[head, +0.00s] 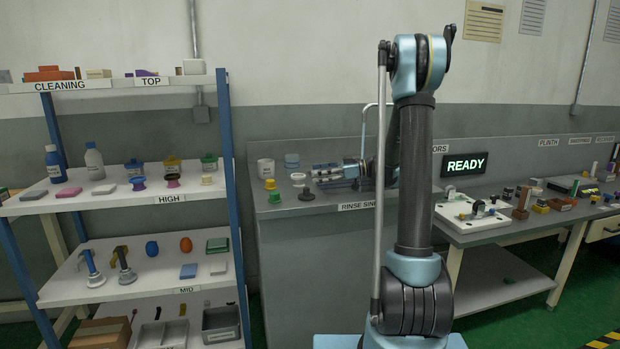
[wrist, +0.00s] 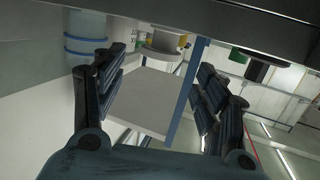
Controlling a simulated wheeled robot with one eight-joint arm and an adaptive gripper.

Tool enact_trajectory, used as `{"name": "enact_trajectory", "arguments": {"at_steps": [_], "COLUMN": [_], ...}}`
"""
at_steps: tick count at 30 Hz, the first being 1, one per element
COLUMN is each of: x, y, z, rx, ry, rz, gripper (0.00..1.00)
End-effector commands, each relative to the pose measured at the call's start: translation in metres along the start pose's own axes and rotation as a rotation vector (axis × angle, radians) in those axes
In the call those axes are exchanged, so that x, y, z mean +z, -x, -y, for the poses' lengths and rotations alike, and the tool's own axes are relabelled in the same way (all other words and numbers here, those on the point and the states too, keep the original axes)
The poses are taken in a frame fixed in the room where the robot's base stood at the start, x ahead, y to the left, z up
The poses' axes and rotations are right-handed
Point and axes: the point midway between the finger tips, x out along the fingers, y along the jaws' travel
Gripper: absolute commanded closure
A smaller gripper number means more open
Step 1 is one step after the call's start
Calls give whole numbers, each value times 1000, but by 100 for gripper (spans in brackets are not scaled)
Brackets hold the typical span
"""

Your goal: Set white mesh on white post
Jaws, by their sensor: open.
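My gripper (wrist: 155,85) is open, with its two dark fingers wide apart and nothing between them in the wrist view. In the head view it reaches left over the grey counter (head: 275,212), partly behind my arm. A small white round piece (head: 298,177) and a white cup (head: 265,168) stand to its left on the counter. I cannot tell which thing is the white mesh or the white post. In the wrist view a white round thing (wrist: 160,47) shows beyond the fingers, cut off by the dark edge above.
A clear blue-banded container (head: 292,160) stands behind the small pieces and shows in the wrist view (wrist: 85,28). Yellow pieces (head: 270,185) and a dark piece (head: 307,194) sit near the counter's front. A loaded shelf (head: 70,204) stands left and a workbench (head: 478,238) right.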

Motion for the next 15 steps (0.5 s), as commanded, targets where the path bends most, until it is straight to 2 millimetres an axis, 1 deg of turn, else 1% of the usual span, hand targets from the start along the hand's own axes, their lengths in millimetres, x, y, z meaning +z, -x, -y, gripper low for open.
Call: {"name": "enact_trajectory", "arguments": {"at_steps": [1,3,7,12,15], "x": [0,0,0,0,0], "y": [11,24,42,57,60], "z": [-1,-1,-1,0,0], "rx": [5,4,4,2,2], "ry": [-1,-1,-1,-1,-1], "rz": [0,0,0,0,0], "gripper": [34,34,34,34,34]}}
